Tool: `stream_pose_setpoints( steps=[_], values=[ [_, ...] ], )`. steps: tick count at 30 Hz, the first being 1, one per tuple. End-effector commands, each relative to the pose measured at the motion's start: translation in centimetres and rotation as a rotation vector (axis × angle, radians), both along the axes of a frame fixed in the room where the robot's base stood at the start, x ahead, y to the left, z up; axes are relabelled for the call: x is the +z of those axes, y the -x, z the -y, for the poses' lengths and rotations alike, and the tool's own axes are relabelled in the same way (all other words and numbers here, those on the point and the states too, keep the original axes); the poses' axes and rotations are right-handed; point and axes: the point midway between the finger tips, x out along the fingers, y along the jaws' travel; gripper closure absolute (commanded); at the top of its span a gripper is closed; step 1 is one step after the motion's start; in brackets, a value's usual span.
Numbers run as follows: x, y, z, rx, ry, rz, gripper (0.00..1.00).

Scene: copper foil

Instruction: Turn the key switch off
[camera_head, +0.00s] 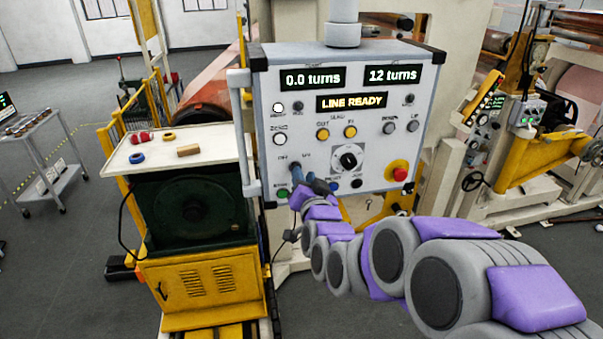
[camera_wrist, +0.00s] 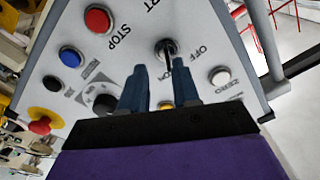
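The key switch (camera_wrist: 168,49) is a dark round lock with a dark key in it, on the grey control panel (camera_wrist: 112,52) by the OFF label in the wrist view. The key's exact angle is hard to tell. My gripper (camera_wrist: 160,82) is open and empty, its two blue fingers apart. The gap between the fingers faces the key, which appears just beyond the fingertips; contact cannot be told.
A red button (camera_wrist: 97,19), a blue button (camera_wrist: 70,56) and a white button (camera_wrist: 220,76) surround the switch. A red emergency stop (camera_head: 400,174) is at the panel's lower right. A white-topped bench (camera_head: 205,140) holds small parts at left.

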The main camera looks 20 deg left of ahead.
Motion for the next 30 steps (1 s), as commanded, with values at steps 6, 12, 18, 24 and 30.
stream_pose_setpoints(
  steps=[6, 12, 18, 24, 30],
  values=[
    [-0.1, -1.2, -1.6, 0.003, 0.005, 0.002, 0.69],
    [-0.1, -1.4, -1.4, 0.002, 0.002, 0.002, 0.69],
    [0.1, -1.3, -0.8, 0.002, -0.002, 0.002, 0.75],
    [0.0, -1.4, -1.0, 0.002, -0.001, 0.001, 0.94],
    [-0.2, -1.5, -1.3, 0.002, 0.003, -0.001, 1.0]
  ],
)
